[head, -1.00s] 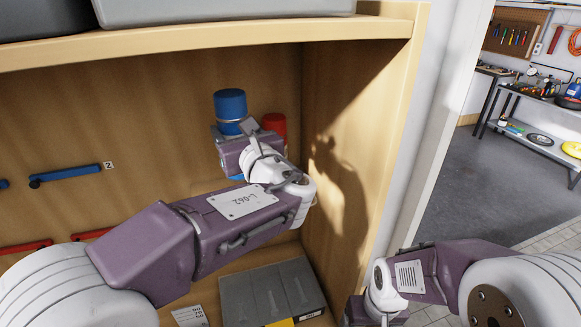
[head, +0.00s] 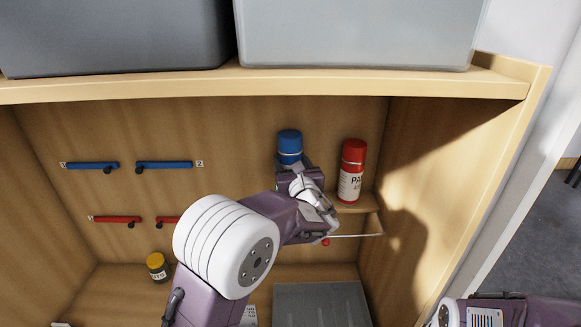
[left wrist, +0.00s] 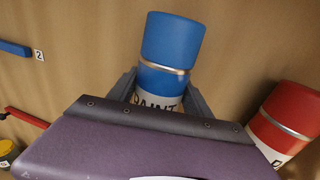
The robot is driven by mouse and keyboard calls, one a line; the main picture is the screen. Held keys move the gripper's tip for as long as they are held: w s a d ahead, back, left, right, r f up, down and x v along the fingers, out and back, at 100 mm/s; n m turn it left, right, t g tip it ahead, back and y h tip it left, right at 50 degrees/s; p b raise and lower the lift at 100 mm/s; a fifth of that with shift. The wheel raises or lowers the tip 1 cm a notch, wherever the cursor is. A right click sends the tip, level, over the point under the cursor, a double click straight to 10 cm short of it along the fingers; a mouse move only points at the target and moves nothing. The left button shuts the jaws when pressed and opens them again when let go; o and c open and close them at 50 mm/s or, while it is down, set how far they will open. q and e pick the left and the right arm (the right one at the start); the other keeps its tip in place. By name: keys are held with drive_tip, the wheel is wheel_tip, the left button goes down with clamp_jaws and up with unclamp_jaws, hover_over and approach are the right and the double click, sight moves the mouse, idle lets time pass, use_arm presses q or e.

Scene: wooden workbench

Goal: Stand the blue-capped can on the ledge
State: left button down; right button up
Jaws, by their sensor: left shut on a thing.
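The blue-capped can (head: 289,146) is held nearly upright by my left gripper (head: 292,167). The arm and gripper hide its lower part in the head view. In the left wrist view the can (left wrist: 171,42) stands between the two fingers (left wrist: 160,97), tilted slightly in the picture, with part of a PAINT label showing. The ledge (head: 357,207) is a small wooden shelf on the cabinet's back wall at the right. My gripper hides its left part, so I cannot tell whether the can touches it. My right gripper is out of view.
A red-capped can (head: 352,172) stands on the ledge, just right of the held can, and shows in the left wrist view (left wrist: 290,110). Blue handles (head: 92,165) and red handles (head: 115,219) are on the back wall. A yellow-capped jar (head: 157,267) and a grey case (head: 320,303) are below.

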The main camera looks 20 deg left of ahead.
use_arm(q)
drive_tip(key=shift+w+d+f+p, duration=0.1)
drive_tip(key=shift+f+p, duration=0.05)
drive_tip(key=shift+f, duration=0.45)
drive_tip(key=shift+d+f+p, duration=0.1)
drive_tip(key=shift+f+p, duration=0.05)
drive_tip(key=shift+f, duration=0.4)
drive_tip(key=shift+w+f, duration=0.2)
drive_tip(key=shift+s+f+b, duration=0.1)
drive_tip(key=shift+s+b, duration=0.05)
drive_tip(key=shift+b, duration=0.15)
drive_tip(key=c, duration=0.9)
unclamp_jaws()
drive_tip(key=shift+s+a, duration=0.1)
drive_tip(key=o, duration=0.5)
drive_tip(key=shift+c, duration=0.2)
